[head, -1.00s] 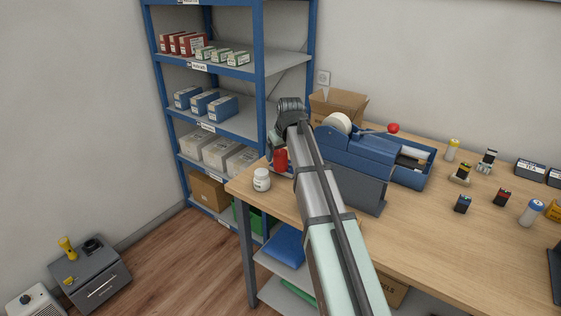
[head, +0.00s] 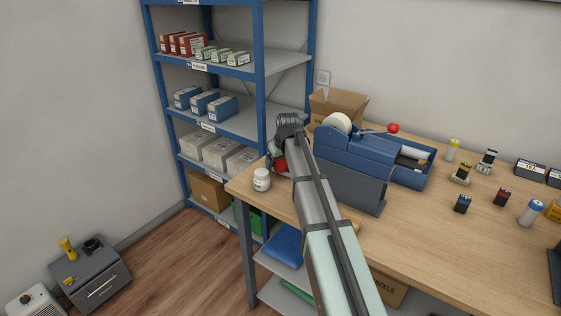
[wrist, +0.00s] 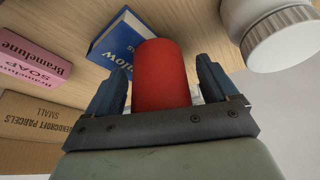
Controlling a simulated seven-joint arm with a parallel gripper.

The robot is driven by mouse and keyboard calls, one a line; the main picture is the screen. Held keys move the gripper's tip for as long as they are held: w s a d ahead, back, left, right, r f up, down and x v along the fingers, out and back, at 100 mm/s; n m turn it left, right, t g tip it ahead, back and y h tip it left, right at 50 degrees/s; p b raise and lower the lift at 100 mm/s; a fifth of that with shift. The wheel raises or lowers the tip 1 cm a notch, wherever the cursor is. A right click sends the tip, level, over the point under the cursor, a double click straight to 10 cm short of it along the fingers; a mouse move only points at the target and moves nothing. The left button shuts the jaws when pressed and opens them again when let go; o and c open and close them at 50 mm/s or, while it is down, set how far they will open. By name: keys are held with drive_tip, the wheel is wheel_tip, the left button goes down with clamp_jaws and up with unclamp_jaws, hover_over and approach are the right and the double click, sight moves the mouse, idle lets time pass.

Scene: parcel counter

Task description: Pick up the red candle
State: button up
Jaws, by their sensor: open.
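The red candle (wrist: 161,75) stands between the two open fingers of my gripper (wrist: 160,88) in the wrist view, with small gaps on both sides. In the head view the candle (head: 280,166) is mostly hidden behind my gripper (head: 278,157), near the counter's left end.
A white jar (head: 262,180) stands close by at the counter's left end. In the wrist view a blue book (wrist: 116,45), a pink soap box (wrist: 32,57) and a cardboard box (wrist: 35,118) lie near. A blue tape dispenser (head: 350,160) is right of my arm.

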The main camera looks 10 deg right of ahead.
drive_tip(key=shift+c, duration=0.4)
drive_tip(key=c, duration=1.2)
wheel_tip(320, 180, up, 10)
drive_tip(key=shift+w+f, duration=0.15)
drive_tip(key=shift+f, duration=0.1)
drive_tip(key=shift+g+y, duration=0.3)
drive_tip(key=shift+w+d+f, duration=0.35)
drive_tip(key=shift+d+f, duration=0.05)
drive_tip(key=shift+f, duration=1.15)
drive_tip(key=shift+w+d+f, duration=0.3)
drive_tip(key=shift+d+f, duration=0.05)
drive_tip(key=shift+f, duration=1.15)
drive_tip(key=shift+w+d+f, duration=0.35)
drive_tip(key=shift+d+f, duration=0.05)
drive_tip(key=shift+f, duration=1.15)
